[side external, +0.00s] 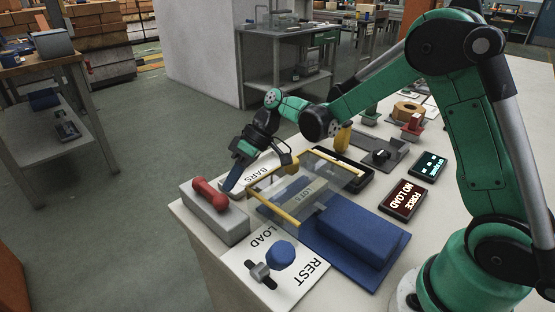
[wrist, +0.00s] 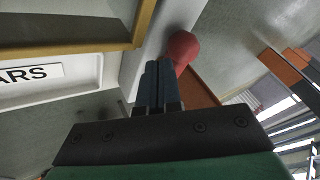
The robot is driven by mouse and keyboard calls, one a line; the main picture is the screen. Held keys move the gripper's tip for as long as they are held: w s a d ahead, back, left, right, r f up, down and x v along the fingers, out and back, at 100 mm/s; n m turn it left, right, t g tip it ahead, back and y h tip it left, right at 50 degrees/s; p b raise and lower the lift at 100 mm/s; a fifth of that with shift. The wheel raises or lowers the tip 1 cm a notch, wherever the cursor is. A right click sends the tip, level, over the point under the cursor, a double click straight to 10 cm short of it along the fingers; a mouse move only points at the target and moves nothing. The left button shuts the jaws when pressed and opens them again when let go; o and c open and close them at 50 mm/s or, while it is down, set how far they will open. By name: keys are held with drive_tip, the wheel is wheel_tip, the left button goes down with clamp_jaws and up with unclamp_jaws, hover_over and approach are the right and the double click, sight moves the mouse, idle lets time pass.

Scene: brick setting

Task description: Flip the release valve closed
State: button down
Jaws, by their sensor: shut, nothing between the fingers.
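My gripper (side external: 230,187) is shut and empty, its dark fingers pointing down at the table's front-left edge. It is behind and right of a grey block (side external: 213,222) with a red round-ended lever (side external: 209,193) lying along its top. In the wrist view my shut fingers (wrist: 152,72) appear beside the red knob (wrist: 183,47); I cannot tell whether they touch. A white plate (side external: 257,241) marked LOAD and REST carries a blue knob (side external: 280,254) and a small grey handle (side external: 262,272). No part is labelled as the release valve, so I cannot tell which it is.
A clear guard with a yellow frame (side external: 278,214) stands right of my gripper, close by. A BARS label (side external: 257,175) lies near my gripper.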

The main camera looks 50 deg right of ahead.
sight(216, 199)
drive_tip(key=shift+s+a, duration=0.1)
drive_tip(key=shift+a, duration=0.1)
